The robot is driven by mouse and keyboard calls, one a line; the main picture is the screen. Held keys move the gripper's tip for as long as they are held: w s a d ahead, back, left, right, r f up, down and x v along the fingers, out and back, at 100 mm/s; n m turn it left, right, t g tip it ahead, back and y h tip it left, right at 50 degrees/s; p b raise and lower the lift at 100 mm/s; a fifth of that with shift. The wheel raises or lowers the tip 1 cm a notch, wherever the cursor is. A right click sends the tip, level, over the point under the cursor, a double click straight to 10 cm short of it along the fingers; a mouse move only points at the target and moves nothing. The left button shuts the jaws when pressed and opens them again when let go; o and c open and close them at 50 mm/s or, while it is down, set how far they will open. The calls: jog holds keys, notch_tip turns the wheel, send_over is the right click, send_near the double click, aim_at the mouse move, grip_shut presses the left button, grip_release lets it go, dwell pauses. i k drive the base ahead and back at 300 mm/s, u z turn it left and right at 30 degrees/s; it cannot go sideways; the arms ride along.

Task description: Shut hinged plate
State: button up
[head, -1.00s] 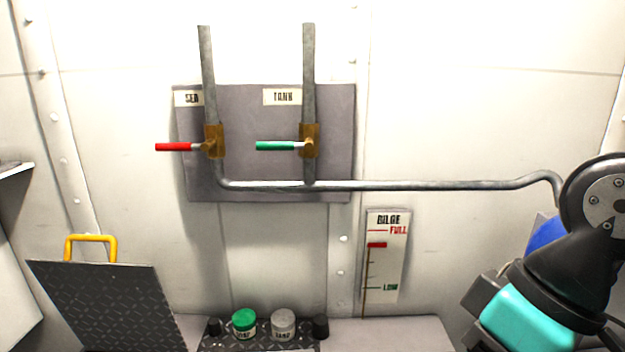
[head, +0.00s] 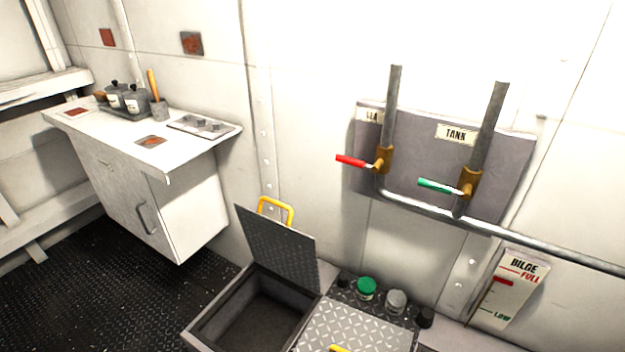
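The hinged plate (head: 277,248) is a dark diamond-tread lid with a yellow handle (head: 276,209) on its top edge. In the head view it stands raised, leaning back near the wall, at the rear of an open box compartment (head: 218,318). The compartment's inside is dark and looks empty. To its right lies a lighter tread plate (head: 358,325), flat, with a yellow handle (head: 338,348) cut off by the bottom edge. My gripper is not in view.
Green and grey caps (head: 366,287) stand behind the flat plate. Red and green valve levers (head: 438,186) and pipes are on the wall, with a bilge gauge (head: 511,288) at right. A white cabinet (head: 160,190) stands at left. Dark floor (head: 70,285) is clear in front of it.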

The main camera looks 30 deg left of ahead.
aim_at(291, 253)
jog(key=k, duration=0.5)
jog(key=u, duration=2.9)
jog(key=i, duration=2.25)
jog(key=z, duration=2.85)
jog(key=i, duration=0.5)
jog(key=z, duration=0.05)
